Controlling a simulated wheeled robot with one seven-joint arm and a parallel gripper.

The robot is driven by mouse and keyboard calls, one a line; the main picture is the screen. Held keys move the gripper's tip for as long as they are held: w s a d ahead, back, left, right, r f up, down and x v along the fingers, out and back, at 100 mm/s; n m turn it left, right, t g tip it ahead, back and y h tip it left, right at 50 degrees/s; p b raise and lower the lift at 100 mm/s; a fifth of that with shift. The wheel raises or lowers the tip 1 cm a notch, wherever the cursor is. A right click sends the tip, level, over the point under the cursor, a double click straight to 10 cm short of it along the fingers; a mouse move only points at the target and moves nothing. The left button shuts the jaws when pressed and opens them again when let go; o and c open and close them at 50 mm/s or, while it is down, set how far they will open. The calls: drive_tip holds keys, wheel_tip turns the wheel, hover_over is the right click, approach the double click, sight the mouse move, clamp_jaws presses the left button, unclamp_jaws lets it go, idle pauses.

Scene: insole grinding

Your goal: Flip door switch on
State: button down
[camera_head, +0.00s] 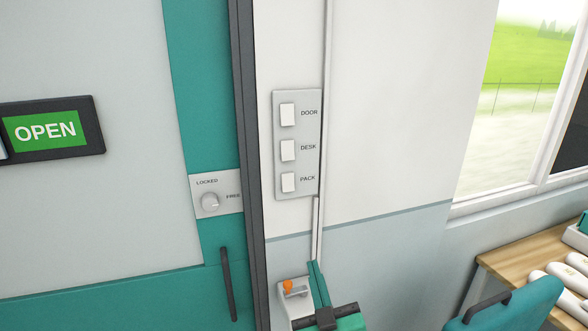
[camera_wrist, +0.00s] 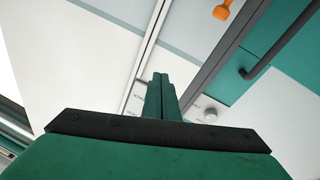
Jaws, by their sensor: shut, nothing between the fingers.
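The door switch (camera_head: 288,114) is the top white rocker on a pale wall panel (camera_head: 280,195), beside the printed word DOOR. Below it are the DESK switch (camera_head: 288,150) and the PACK switch (camera_head: 288,183). I cannot tell from the picture which way the rockers are tipped. My gripper (camera_head: 314,266) is low in the head view, its green fingers pointing up, below the panel and apart from it in the picture. In the wrist view my gripper (camera_wrist: 160,77) is shut and empty, and its fingers hide part of the panel.
A teal and grey door with a dark handle (camera_head: 227,284), a lock plate with a knob (camera_head: 210,202) and an OPEN sign (camera_head: 47,130) is at left. An orange-topped item (camera_head: 288,286) on a white bracket is beside my gripper. A wooden table (camera_head: 520,262) and teal chair (camera_head: 515,307) are at lower right.

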wheel_tip(320, 180, up, 15)
drive_tip(key=w+n+y, duration=0.2)
drive_tip(key=n+y, duration=0.1)
drive_tip(key=n, duration=0.3)
drive_tip(key=s+r+n+g, duration=0.2)
drive_tip(key=r+n, duration=0.3)
drive_tip(key=r, duration=0.3)
drive_tip(key=s+r+n+g, duration=0.1)
drive_tip(key=s+r+n, duration=0.3)
drive_tip(key=r, duration=0.5)
drive_tip(key=shift+a+r+n+g+h, duration=0.2)
drive_tip(key=shift+a+n+g+h, duration=0.25)
drive_tip(key=shift+n, duration=0.35)
